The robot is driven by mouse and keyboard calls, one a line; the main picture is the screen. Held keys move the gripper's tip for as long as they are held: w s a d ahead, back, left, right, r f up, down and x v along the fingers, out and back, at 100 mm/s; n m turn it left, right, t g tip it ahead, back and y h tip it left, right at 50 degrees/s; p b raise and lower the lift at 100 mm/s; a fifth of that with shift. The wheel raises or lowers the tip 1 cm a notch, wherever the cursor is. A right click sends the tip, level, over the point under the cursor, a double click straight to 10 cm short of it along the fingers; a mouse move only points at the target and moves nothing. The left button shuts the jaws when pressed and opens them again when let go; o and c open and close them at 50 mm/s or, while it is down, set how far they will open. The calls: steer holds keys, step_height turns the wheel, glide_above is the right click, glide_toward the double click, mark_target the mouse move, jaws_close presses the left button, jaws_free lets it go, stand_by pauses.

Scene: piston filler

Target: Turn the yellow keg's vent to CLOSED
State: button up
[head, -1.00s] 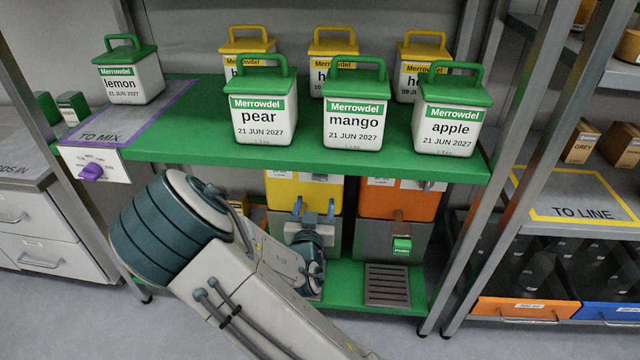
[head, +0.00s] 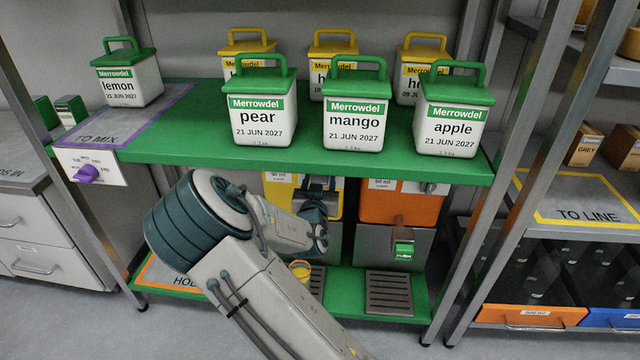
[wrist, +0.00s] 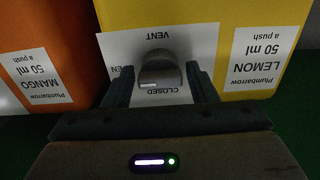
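The yellow keg (head: 280,188) stands under the green shelf, largely hidden by my arm in the head view. In the wrist view, which shows it upside down, its yellow front (wrist: 285,60) carries a white vent plate (wrist: 115,45) with a round grey knob (wrist: 160,73). The knob's white mark points left in the picture, toward a partly hidden label ending in "EN". CLOSED is printed just below the knob. My gripper (wrist: 160,85) is open, one finger on each side of the knob, with thin gaps showing. It also shows in the head view (head: 318,187).
The orange keg (head: 398,205) stands close on the right, with a green push tap (head: 403,250). The green shelf (head: 190,145) is just above my gripper, bearing several lidded tubs. A drip grate (head: 388,293) and a yellow-rimmed vessel (head: 300,270) are below.

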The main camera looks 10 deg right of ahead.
steer(key=c, duration=0.6)
steer(key=shift+n, duration=0.3)
steer(key=n+p, duration=0.2)
steer(key=n, duration=0.1)
steer(key=shift+r, duration=0.1)
steer(key=n+p, duration=0.1)
steer(key=n, duration=0.3)
steer(key=shift+n+p, duration=1.9)
steer(key=shift+n, duration=3.2)
